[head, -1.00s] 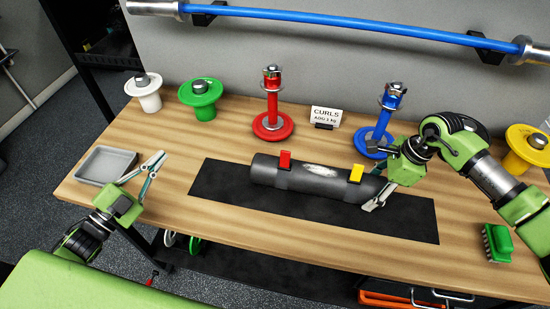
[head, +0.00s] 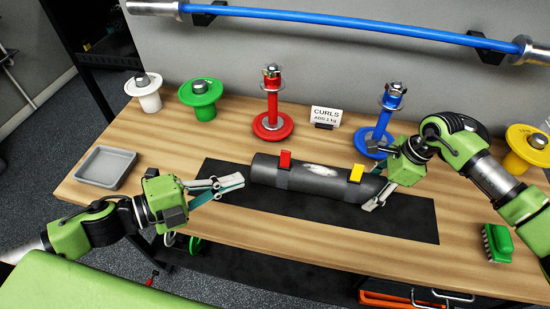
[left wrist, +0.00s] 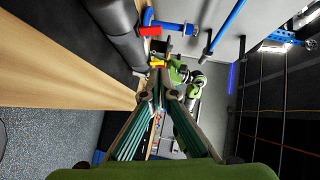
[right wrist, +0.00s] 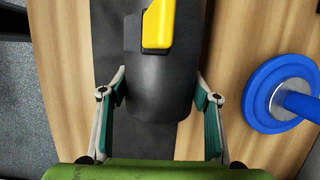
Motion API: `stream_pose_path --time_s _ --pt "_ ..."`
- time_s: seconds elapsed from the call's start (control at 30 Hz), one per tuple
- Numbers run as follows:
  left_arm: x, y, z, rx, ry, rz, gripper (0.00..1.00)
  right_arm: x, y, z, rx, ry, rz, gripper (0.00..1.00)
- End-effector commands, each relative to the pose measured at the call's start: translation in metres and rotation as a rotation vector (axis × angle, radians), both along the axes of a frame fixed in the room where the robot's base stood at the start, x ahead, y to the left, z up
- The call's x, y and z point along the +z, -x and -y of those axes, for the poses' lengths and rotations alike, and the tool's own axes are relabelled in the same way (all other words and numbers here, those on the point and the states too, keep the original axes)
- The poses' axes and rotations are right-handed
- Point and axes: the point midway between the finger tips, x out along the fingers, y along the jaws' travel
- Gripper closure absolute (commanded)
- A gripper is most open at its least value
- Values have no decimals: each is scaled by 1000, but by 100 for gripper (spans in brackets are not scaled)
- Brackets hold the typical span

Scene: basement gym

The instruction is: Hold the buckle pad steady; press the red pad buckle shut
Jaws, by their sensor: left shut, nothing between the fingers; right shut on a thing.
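The buckle pad (head: 318,180) is a dark grey cylinder lying on a black mat. Its red buckle (head: 285,159) stands up near the left end. A yellow buckle (head: 356,174) sits near the right end and shows close up in the right wrist view (right wrist: 157,25). My right gripper (head: 375,180) is shut around the pad's right end, one finger on each side. My left gripper (head: 239,182) is shut and empty, just left of the pad's left end and lower than the red buckle. In the left wrist view, the red buckle (left wrist: 151,31) is beyond the fingertips.
A red weight stand (head: 272,125) and a blue one (head: 374,142) stand behind the pad, with a sign (head: 325,116) between them. A grey tray (head: 106,167) is at left. A green brush (head: 497,243) lies at right. The mat's front strip (head: 300,212) is clear.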

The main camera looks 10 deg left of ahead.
Motion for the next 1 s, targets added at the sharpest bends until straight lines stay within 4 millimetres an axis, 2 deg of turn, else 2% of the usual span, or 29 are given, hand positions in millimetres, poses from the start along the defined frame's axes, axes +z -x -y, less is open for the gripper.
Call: stream_pose_path --time_s 0.37,1.0 --pt "-4 -19 19 0 0 4 100 0 0 1 -2 1 0 71" --pt "-14 -60 63 1 2 3 100 0 0 0 -1 1 1 71"
